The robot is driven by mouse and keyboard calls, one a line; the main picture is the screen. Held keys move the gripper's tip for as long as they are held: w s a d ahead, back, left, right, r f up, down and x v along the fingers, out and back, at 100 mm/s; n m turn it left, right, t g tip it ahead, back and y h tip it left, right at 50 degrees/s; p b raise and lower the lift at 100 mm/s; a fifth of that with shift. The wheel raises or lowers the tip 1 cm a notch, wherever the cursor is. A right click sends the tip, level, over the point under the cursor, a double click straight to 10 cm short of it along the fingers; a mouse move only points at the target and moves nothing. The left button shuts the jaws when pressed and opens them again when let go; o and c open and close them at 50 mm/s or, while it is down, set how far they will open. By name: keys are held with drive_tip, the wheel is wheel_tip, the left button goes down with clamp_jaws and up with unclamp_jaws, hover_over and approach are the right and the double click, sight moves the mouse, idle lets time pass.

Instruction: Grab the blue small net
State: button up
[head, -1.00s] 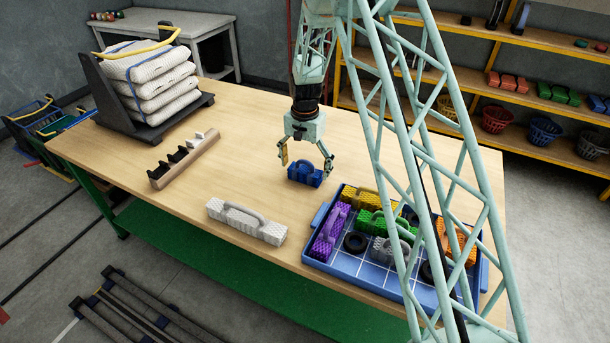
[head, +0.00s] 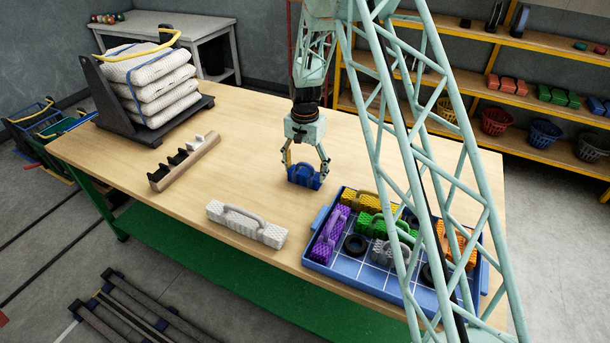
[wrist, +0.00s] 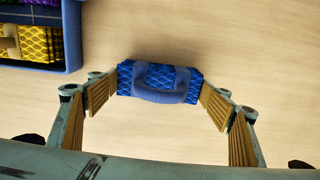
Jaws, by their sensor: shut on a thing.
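The blue small net (head: 304,177) is a short blue mesh block with a curved handle on top. It is on the wooden table just behind the blue tray, and I cannot tell whether it still touches the table. My gripper (head: 305,170) points down over it, with one finger at each side. In the wrist view the blue net (wrist: 160,84) lies between the fingertips of my gripper (wrist: 160,90), which press on its two short ends. The gripper is shut on the net.
A blue tray (head: 345,265) with purple, yellow, green, grey and orange nets and dark rings stands at front right. A long white net (head: 246,225) lies front left of my gripper. A hook rack (head: 183,162) and a stack of white nets (head: 155,78) are further left.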

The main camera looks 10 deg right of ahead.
drive_tip(key=shift+r, duration=0.2)
drive_tip(key=shift+r+p, duration=0.4)
drive_tip(key=shift+r, duration=4.4)
drive_tip(key=shift+s, duration=0.1)
